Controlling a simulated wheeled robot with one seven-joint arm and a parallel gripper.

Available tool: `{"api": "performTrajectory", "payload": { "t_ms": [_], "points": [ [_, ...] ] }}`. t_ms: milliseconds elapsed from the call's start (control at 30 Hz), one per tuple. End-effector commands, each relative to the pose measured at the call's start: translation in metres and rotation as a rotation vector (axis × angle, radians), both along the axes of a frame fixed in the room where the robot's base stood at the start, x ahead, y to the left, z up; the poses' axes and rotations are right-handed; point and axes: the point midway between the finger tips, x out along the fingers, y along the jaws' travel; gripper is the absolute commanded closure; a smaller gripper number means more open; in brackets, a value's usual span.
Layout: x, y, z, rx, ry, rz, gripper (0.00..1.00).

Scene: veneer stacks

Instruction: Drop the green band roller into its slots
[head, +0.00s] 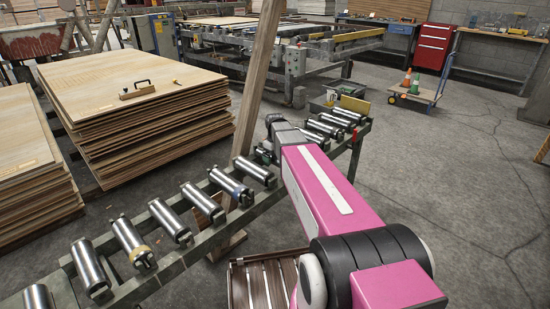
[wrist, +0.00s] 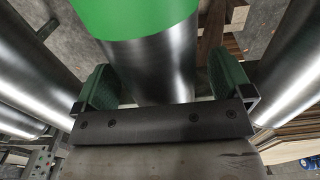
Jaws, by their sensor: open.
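The green band roller (wrist: 150,70) is a steel cylinder with a broad bright green band (wrist: 135,15), seen close in the wrist view. My gripper (wrist: 163,82) is open, with one green-padded finger on each side of the roller's bare steel part. Small gaps seem to show between pads and roller; I cannot tell whether either touches. The roller's ends and its slots are hidden in the wrist view. In the head view my pink arm reaches over the roller conveyor (head: 200,238), and I cannot make out the green band there.
Neighbouring steel rollers (wrist: 30,70) (wrist: 295,75) lie close on both sides of my gripper. A roller with a yellow band (head: 133,243) sits nearer on the conveyor. Veneer stacks (head: 150,125) stand left, and a wooden post (head: 257,80) rises beside the conveyor.

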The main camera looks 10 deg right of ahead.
Motion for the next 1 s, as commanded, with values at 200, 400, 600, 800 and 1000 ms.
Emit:
{"api": "performTrajectory", "payload": {
  "t_ms": [200, 400, 600, 800, 1000],
  "points": [
    [0.000, 0.000, 0.009, 0.000, -0.001, 0.000, 0.03],
    [0.000, 0.000, 0.039, 0.000, -0.003, 0.000, 0.03],
    [0.000, 0.000, 0.073, 0.000, -0.002, 0.000, 0.03],
    [0.000, 0.000, 0.097, 0.000, -0.001, 0.000, 0.03],
    [0.000, 0.000, 0.107, 0.001, -0.001, 0.000, 0.03]
  ]
}}
